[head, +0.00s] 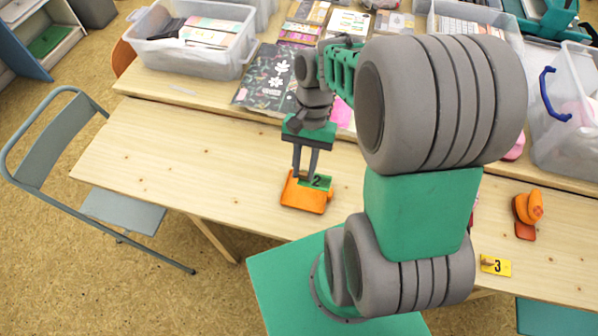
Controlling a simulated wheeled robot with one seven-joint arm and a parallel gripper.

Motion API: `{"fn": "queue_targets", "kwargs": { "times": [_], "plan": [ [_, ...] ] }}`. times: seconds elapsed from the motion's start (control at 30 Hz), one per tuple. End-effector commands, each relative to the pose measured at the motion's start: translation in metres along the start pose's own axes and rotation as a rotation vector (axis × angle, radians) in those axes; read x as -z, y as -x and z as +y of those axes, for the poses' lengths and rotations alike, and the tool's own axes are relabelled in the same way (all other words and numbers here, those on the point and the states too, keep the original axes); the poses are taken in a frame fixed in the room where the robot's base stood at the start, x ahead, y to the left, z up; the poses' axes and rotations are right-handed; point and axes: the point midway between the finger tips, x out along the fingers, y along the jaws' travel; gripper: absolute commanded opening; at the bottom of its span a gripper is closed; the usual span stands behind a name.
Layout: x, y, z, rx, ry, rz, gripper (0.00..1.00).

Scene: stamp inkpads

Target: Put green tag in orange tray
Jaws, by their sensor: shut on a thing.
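The green tag (320,181), marked with a black 2, is at the fingertips of my gripper (305,178), which points down and is shut on it. The orange tray (303,205) lies on the wooden table directly below the fingers. The tag overlaps the tray's back right part in this view. I cannot tell whether the tag touches the tray or hangs just above it. The fingers hide part of the tag and part of the tray.
A yellow tag (496,265) marked 3 lies at the right near the table's front edge. An orange object (527,212) on a reddish base stands behind it. Clear bins (193,57) and booklets (263,85) line the back. The table left of the tray is clear.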

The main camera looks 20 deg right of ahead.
Motion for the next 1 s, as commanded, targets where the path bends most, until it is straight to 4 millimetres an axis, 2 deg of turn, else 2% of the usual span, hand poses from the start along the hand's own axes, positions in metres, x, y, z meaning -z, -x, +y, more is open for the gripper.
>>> {"fn": "queue_targets", "kwargs": {
  "times": [0.03,0.13,0.37,0.53,0.87,0.9,1.0],
  "plan": [
    [0.011,-0.013,-0.004,-0.005,-0.001,-0.010,0.00],
    [0.032,-0.025,-0.013,-0.003,-0.001,-0.008,0.00],
    [0.055,-0.040,-0.023,-0.002,-0.003,-0.005,0.00],
    [0.064,-0.064,-0.022,-0.003,-0.002,-0.004,0.00],
    [0.065,-0.068,-0.022,-0.002,-0.001,-0.003,0.00],
    [0.065,-0.068,-0.022,-0.002,-0.001,-0.003,0.25],
    [0.065,-0.067,-0.022,-0.002,-0.001,-0.002,0.33]
  ]
}}
